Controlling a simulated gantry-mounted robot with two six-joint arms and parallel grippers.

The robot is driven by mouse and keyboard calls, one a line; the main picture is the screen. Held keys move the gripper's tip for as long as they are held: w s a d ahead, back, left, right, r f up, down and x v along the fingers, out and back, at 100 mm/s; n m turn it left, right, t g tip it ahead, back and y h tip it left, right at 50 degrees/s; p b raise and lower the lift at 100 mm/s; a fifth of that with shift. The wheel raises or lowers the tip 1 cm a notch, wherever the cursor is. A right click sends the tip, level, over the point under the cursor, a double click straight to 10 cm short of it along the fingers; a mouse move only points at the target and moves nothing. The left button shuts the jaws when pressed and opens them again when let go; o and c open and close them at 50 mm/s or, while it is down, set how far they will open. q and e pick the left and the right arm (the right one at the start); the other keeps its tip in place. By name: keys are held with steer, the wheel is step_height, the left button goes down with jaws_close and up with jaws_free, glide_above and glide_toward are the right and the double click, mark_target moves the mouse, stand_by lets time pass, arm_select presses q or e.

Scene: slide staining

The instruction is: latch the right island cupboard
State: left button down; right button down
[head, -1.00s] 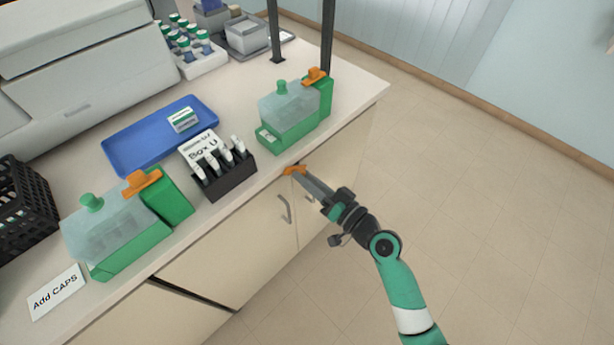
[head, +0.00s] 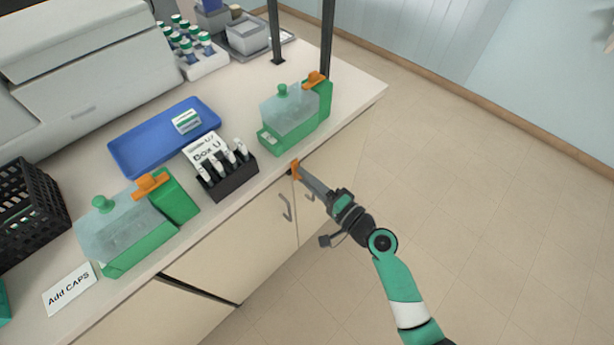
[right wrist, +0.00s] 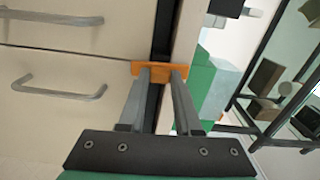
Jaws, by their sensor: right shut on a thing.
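The island cupboard has pale cream doors under the worktop, with a door (head: 275,215) and its curved metal handle (head: 285,207) left of my right gripper. A small orange latch (head: 295,170) sits at the top of the seam between two doors, just under the worktop edge. My right gripper (head: 298,174) is shut on this latch. In the right wrist view, the fingers (right wrist: 160,78) meet the orange latch (right wrist: 155,66), which lies across the dark gap between doors and worktop. The fingers partly cover the latch. My left gripper is out of view.
On the worktop above stand a green-based container (head: 290,125) near the edge, a black rack (head: 228,178) of slides or tubes, a blue tray (head: 150,155) and another green container (head: 125,232). The floor (head: 480,200) to the right is clear.

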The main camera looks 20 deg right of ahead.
steer(key=shift+m, duration=0.5)
steer(key=c, duration=0.6)
jaws_free()
steer(key=p+v, duration=0.2)
steer(key=v, duration=0.9)
steer(key=shift+s, duration=0.3)
steer(key=shift+d+r, duration=0.1)
